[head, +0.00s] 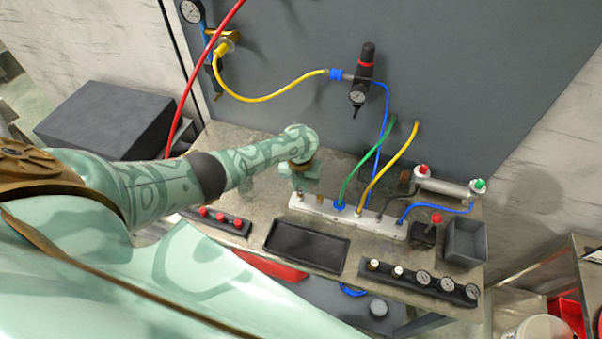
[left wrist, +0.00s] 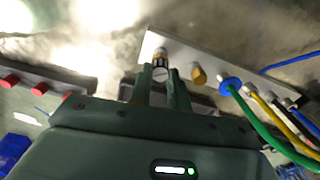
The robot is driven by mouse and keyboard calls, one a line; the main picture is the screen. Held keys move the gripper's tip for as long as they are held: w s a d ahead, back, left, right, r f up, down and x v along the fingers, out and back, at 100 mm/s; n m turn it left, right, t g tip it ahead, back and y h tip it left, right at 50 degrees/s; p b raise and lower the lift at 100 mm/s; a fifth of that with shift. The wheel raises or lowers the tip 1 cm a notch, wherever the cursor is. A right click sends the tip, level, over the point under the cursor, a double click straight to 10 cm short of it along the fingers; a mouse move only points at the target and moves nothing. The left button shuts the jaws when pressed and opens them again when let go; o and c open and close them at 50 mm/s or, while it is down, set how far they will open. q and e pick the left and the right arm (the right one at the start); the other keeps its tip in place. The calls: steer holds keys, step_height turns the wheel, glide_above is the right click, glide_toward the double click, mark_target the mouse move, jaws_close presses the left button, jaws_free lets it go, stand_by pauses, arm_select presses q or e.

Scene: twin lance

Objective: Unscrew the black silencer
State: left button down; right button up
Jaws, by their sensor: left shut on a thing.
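The white manifold bar (head: 393,233) lies on the workbench with tubes plugged into its top. It also shows in the left wrist view (left wrist: 205,63). My left gripper (head: 300,187) is over the bar's left end, pointing down. In the left wrist view its two fingers (left wrist: 163,82) are closed around a small fitting (left wrist: 160,57) with a dark band and brass colour at the bar's end, which I take to be the black silencer. The fingers hide part of it. A bare brass fitting (left wrist: 198,75) stands just right of the fingers. My right gripper is not in view.
A blue tube fitting (head: 339,206) and green, yellow, black and blue tubes rise from the bar. A black tray (head: 306,246), a red-knobbed strip (head: 219,218), a gauge strip (head: 421,284) and a grey bin (head: 466,241) stand around it.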

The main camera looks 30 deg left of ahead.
arm_select(q)
steer(key=n, duration=0.2)
steer(key=n+p, duration=0.1)
steer(key=n, duration=0.2)
steer(key=shift+w+a+r+n, duration=0.1)
steer(key=shift+a+r+n, duration=0.1)
steer(key=shift+r+n, duration=0.15)
steer(key=n, duration=0.2)
steer(key=shift+n+p, duration=0.35)
steer(key=shift+p, duration=0.05)
steer(key=n, duration=0.2)
steer(key=shift+n, duration=0.3)
steer(key=shift+f+n+p, duration=0.1)
steer(key=shift+n+p, duration=0.2)
steer(key=shift+n, duration=0.7)
steer(key=shift+a+f, duration=0.1)
steer(key=shift+r+p, duration=0.35)
steer(key=shift+r, duration=0.1)
steer(key=shift+r, duration=0.2)
